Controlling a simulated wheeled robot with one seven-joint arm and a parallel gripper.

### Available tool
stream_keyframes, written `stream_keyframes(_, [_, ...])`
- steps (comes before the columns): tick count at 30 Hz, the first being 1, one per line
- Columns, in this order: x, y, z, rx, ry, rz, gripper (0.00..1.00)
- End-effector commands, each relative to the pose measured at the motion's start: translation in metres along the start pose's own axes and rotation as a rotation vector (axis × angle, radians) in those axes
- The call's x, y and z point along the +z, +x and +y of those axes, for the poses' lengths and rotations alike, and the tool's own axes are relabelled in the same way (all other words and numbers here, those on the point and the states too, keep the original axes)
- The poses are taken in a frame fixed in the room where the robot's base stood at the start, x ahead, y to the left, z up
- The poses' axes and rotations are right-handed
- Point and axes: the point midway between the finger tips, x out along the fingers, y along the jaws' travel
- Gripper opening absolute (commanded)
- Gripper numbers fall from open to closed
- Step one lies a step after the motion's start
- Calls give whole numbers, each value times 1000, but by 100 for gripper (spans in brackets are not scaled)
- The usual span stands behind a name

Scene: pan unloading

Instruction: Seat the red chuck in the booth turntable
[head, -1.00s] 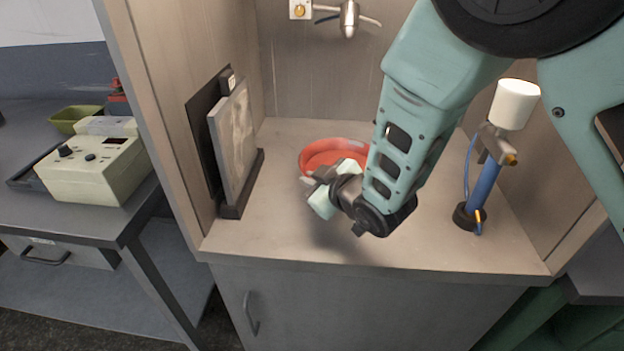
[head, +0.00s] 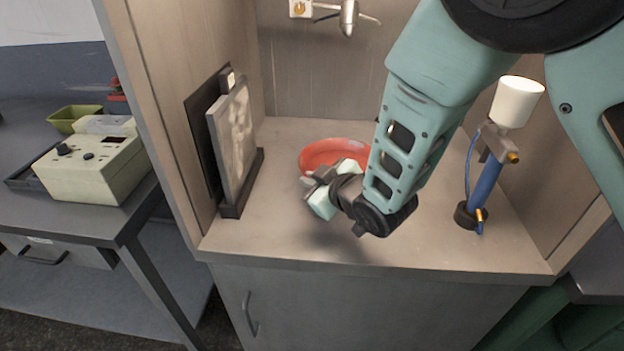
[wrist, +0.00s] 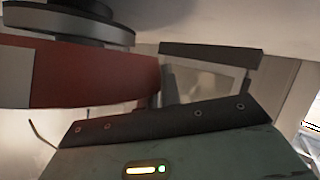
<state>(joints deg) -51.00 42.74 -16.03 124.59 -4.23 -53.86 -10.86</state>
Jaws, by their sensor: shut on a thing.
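The red chuck (head: 318,155) shows in the head view as a round, shallow red piece inside the booth, partly hidden behind my gripper and arm. My gripper (head: 317,178) is shut on its near left side. In the wrist view, which is upside down, the red chuck (wrist: 95,75) fills the left, with a pale patch at its edge. A dark grey round stack (wrist: 75,30), seemingly the booth turntable, stands on the booth floor under the chuck. I cannot tell whether the two touch. The turntable is hidden in the head view.
A framed filter panel (head: 233,140) stands along the booth's left wall. A blue stand with a white cup (head: 516,103) is at the right. A spray gun (head: 348,17) hangs on the back wall. The booth floor (head: 270,232) is clear at the front.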

Motion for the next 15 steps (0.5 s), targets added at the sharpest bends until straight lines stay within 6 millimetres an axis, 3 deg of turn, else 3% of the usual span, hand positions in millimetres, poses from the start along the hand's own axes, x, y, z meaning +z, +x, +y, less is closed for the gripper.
stream_keyframes(8, [5,3,-2,1,0,1,0])
stream_keyframes(9, [4,2,-2,1,0,2,13])
stream_keyframes(15, [4,2,-2,1,0,1,14])
